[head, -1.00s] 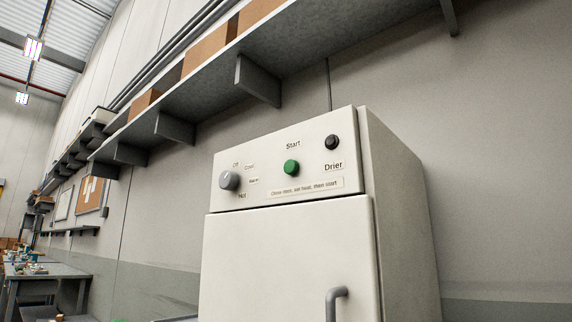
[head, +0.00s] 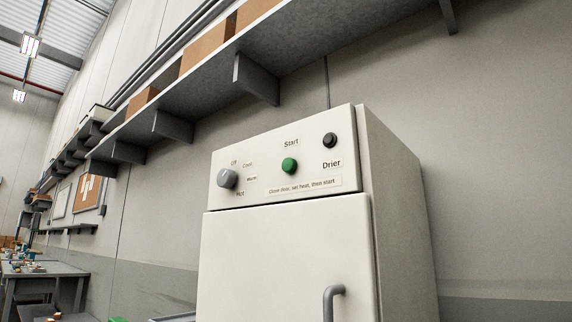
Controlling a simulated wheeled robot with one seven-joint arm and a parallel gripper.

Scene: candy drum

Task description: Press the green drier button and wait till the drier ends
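The white drier (head: 285,255) stands against the wall with its front door shut. Its upper panel carries the round green button (head: 289,166) under the word "Start". A grey heat knob (head: 227,179) sits to the left, among the labels Off, Cool, Warm and Hot; I cannot tell for certain which it points at. A round black part (head: 330,140) sits above the word "Drier" and looks unlit. A strip below the button reads "Close door, set heat, then start". My gripper is not in view, and nothing covers the panel.
A grey door handle (head: 333,300) sticks out at the lower right of the drier front. A long grey shelf (head: 205,105) with brown boxes (head: 208,48) runs along the wall above. A workbench (head: 45,278) stands at the far left. The space before the panel looks clear.

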